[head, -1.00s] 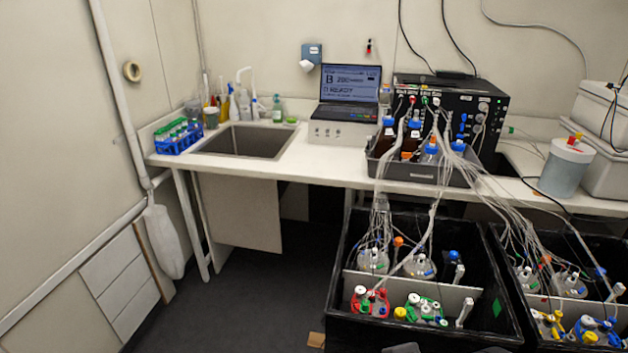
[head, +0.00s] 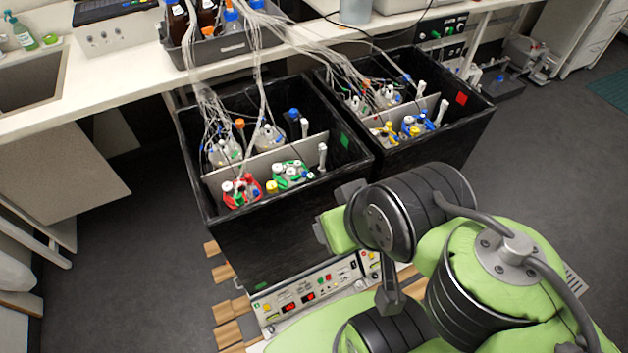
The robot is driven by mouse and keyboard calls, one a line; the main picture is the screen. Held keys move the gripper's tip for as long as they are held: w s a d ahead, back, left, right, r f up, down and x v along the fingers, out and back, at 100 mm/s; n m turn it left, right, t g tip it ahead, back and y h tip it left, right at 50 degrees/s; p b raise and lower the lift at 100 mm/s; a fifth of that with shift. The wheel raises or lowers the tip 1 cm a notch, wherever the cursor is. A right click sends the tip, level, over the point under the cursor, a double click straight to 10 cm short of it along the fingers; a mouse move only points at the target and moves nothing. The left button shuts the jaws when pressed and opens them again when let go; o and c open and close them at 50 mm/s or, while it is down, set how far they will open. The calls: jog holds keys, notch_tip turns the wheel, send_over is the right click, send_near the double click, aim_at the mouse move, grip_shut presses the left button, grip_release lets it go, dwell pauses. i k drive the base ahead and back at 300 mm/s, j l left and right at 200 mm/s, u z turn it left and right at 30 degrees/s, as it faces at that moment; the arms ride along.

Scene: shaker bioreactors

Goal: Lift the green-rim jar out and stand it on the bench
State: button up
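The green-rim jar (head: 291,175) stands in the front compartment of the left black box (head: 255,240), right of a red-rim jar (head: 242,191). Several coloured caps show on its top; its lower body is hidden by the box wall. My arm (head: 400,215) is folded at the lower right, in front of and to the right of the left box and apart from the jar. I cannot make out my gripper in this view. The white bench (head: 110,90) runs behind the boxes.
A white divider (head: 270,160) splits the left box, with tubed jars behind it. The right black box (head: 450,130) holds yellow- and blue-rim jars. Tubes hang from a grey bottle tray (head: 210,50) on the bench.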

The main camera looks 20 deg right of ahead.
aim_at(292, 169)
jog(key=z, duration=0.15)
jog(key=l+u, duration=0.35)
jog(key=u, duration=0.15)
jog(key=l+u, duration=0.35)
jog(key=u, duration=0.15)
jog(key=k+l+u, duration=0.15)
jog(key=u, duration=0.35)
jog(key=l, duration=0.15)
